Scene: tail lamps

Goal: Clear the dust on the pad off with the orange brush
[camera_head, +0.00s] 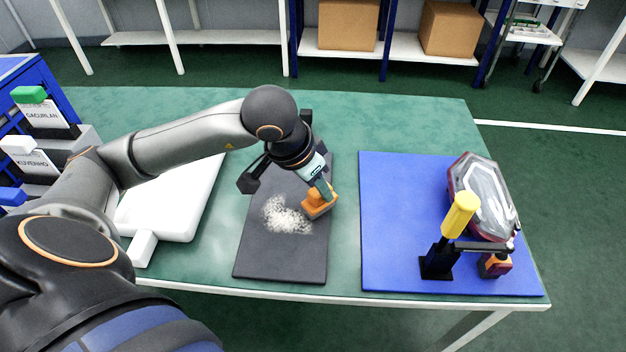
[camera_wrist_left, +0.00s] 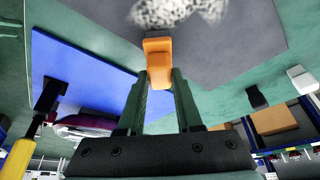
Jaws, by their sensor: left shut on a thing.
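The orange brush (camera_head: 319,203) is held over the right side of the dark grey pad (camera_head: 285,261), beside the dust. It also shows between the fingers in the left wrist view (camera_wrist_left: 158,58). My left gripper (camera_head: 325,190) is shut on the brush from above; its two fingers (camera_wrist_left: 160,85) sit on either side of the handle. The pale dust (camera_head: 284,215) lies in a speckled patch on the pad, left of the brush, and shows at the top of the left wrist view (camera_wrist_left: 178,12). I cannot tell whether the brush touches the pad. My right gripper is not in view.
A white board (camera_head: 178,200) lies left of the pad. Labelled bins (camera_head: 45,115) stand at far left. Green table (camera_head: 400,120) is bare at the back.

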